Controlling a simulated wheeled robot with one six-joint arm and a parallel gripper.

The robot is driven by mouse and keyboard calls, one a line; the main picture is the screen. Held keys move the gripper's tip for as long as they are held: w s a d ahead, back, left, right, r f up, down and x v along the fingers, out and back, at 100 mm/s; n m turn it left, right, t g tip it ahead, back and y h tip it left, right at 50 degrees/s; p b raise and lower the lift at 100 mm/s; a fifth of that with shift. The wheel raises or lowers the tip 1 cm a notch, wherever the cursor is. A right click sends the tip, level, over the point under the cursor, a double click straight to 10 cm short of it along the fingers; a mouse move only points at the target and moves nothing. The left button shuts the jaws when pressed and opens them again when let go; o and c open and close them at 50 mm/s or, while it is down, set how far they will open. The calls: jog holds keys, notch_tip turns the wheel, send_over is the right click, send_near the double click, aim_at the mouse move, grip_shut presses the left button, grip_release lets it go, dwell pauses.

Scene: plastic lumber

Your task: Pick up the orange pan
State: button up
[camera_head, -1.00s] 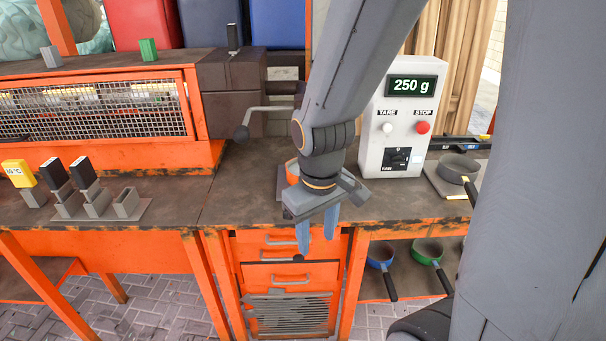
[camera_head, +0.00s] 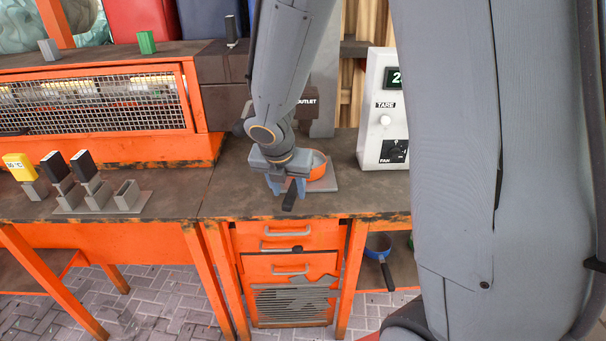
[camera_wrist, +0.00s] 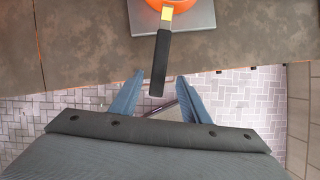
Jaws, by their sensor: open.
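The orange pan (camera_head: 318,166) sits on a grey plate (camera_head: 331,181) on the workbench, partly hidden behind my gripper in the head view. Its black handle (camera_wrist: 162,62) points toward the bench's front edge and ends over it in the wrist view. The pan's orange rim (camera_wrist: 172,3) is cut off at the top there. My gripper (camera_head: 287,188) is open. In the wrist view its blue fingertips (camera_wrist: 157,80) stand on either side of the handle's end, with gaps on both sides. How far apart in height they are, I cannot tell.
A white scale box (camera_head: 376,125) stands right of the pan. A blue pan (camera_head: 378,243) lies on a shelf below. Drawers (camera_head: 290,250) are under the bench. Sockets with dark blocks (camera_head: 86,172) are at the left.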

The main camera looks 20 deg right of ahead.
aim_at(290, 195)
jog(key=b+x, duration=0.1)
jog(key=x, duration=0.5)
jog(key=shift+w, duration=0.2)
jog(key=shift+r, duration=0.1)
jog(key=shift+c, duration=0.2)
grip_shut()
